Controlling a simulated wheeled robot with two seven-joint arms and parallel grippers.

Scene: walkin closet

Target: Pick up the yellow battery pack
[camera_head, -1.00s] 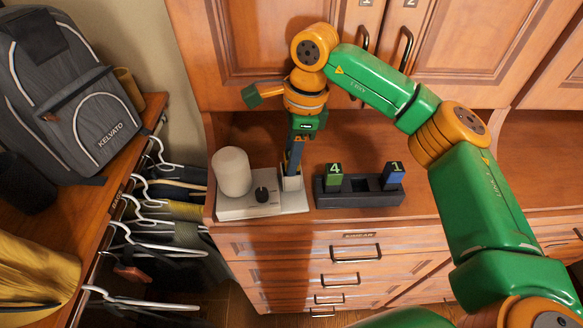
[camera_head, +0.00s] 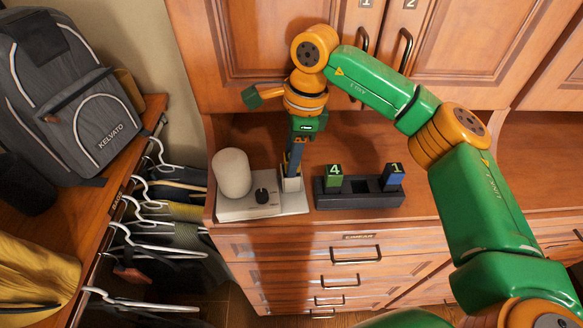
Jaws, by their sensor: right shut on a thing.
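My right gripper (camera_head: 292,178) points down at the right part of a light grey device (camera_head: 238,208) on the wooden counter. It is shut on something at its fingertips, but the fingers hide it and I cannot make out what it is. I see no yellow battery pack; it may be hidden by the gripper. A black holder (camera_head: 360,199) stands just right of the device. It holds a green pack marked 4 (camera_head: 334,180) and a blue pack marked 1 (camera_head: 393,180), with a gap between them. My left gripper is not in view.
A pale rounded cylinder (camera_head: 232,173) stands on the device beside a black knob (camera_head: 262,195). Cabinet doors (camera_head: 270,45) rise behind the counter and drawers (camera_head: 345,255) lie below. A grey backpack (camera_head: 70,95) and hangers (camera_head: 160,250) are left. The counter right of the holder looks free.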

